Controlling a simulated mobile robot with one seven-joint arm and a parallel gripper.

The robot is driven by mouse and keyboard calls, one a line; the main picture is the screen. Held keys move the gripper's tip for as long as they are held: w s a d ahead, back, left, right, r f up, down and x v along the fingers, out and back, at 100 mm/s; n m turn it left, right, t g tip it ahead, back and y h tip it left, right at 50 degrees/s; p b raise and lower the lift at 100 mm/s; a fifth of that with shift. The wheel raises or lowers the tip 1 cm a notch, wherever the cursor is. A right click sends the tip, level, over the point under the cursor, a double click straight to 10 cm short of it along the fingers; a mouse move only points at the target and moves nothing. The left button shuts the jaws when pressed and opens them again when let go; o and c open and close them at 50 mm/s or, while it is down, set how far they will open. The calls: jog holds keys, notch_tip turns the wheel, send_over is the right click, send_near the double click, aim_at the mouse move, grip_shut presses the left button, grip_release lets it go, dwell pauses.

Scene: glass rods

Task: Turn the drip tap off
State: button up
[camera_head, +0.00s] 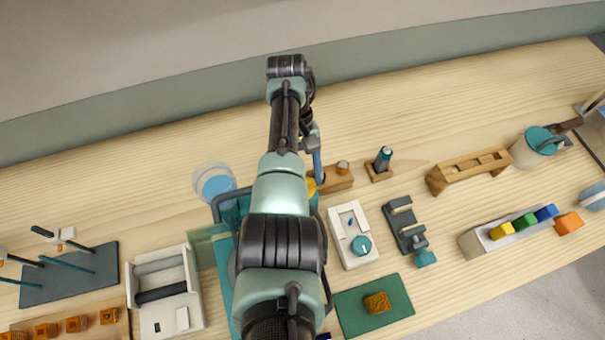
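My arm rises through the middle of the head view, and its far bend (287,66) is over the back of the table. My gripper cannot be made out; the arm hides it or it is out of sight. I cannot pick out the drip tap for certain. A slim blue upright piece with a grey top (317,163) shows just right of the arm, partly hidden by it. A round clear vessel with blue in it (213,184) stands left of the arm. A white block with a teal round knob (361,245) lies right of the arm.
A wooden rack (468,168), a kettle-like pot (535,145) and a tray of coloured blocks (478,242) are at right. A green mat (398,312) lies in front. A dark board with rods (45,288) and a white holder (140,320) are at left.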

jog(key=o, duration=1.4)
jog(key=shift+r, duration=0.1)
jog(key=v, duration=1.3)
jog(key=shift+s, duration=0.1)
